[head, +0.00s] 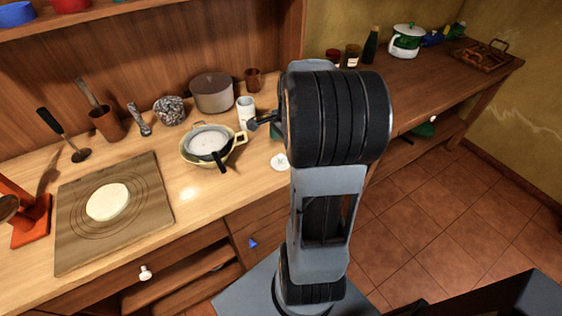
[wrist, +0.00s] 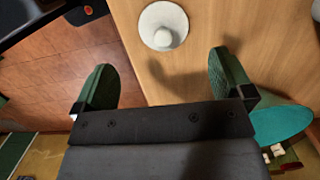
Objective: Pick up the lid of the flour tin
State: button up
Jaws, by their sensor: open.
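A white round lid with a raised knob (wrist: 163,25) lies flat on the wooden counter near its edge, at the top middle of the wrist view. It also shows in the head view (head: 280,161), just left of my arm. My gripper (wrist: 164,78) is open and empty, its two green fingers wide apart. The lid is beyond the fingertips, roughly centred between them and not touched. A white canister (head: 246,106), perhaps the flour tin, stands upright at the back of the counter. My gripper is largely hidden behind my arm in the head view.
A teal round object (wrist: 283,125) is beside the right finger. A board with dough (head: 150,217) lies further left. Tiled floor (head: 455,190) is open at right.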

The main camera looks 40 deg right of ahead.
aim_at(281, 156)
jog(key=shift+w+a+f, duration=0.1)
jog(key=shift+a+f, duration=0.05)
jog(key=shift+f, duration=0.9)
jog(key=shift+w+a+f, duration=0.1)
jog(key=shift+a+f, duration=0.1)
jog(key=shift+f, duration=0.9)
jog(key=shift+w+a+f, duration=0.1)
jog(key=shift+a+f, duration=0.05)
jog(key=shift+f, duration=0.9)
jog(key=shift+c, duration=0.4)
jog(key=c, duration=0.9)
